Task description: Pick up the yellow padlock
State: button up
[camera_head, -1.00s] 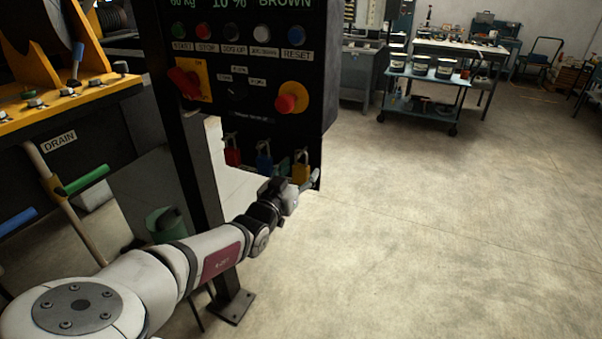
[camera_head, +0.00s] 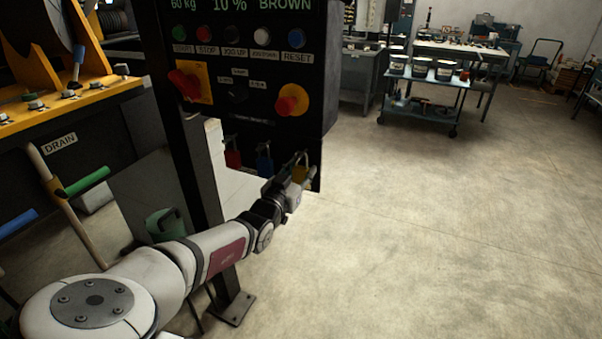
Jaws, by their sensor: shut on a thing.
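The yellow padlock (camera_head: 300,174) hangs by its shackle at the lower right of the black control panel, the rightmost of three padlocks. My gripper (camera_head: 298,177) is at the padlock, with one finger on each side of its body, and is shut on it. The fingers hide part of the padlock's lower body. The shackle still shows above, against the panel.
A blue padlock (camera_head: 265,160) and a red padlock (camera_head: 232,153) hang to the left on the same panel (camera_head: 250,125). A red knob (camera_head: 292,100) sits above. A dark post (camera_head: 205,180) stands behind my arm. The floor (camera_head: 430,230) to the right is clear.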

jog(key=shift+r+p, duration=0.35)
jog(key=shift+r, duration=0.35)
jog(key=p+v, duration=0.8)
jog(key=v, duration=1)
jog(key=shift+r, duration=0.1)
jog(key=shift+r+p, duration=0.6)
jog(key=shift+r, duration=0.25)
jog(key=shift+s, duration=0.1)
jog(key=p+v, duration=0.3)
jog(key=v, duration=0.4)
jog(key=shift+s+r, duration=0.15)
jog(key=shift+r, duration=0.1)
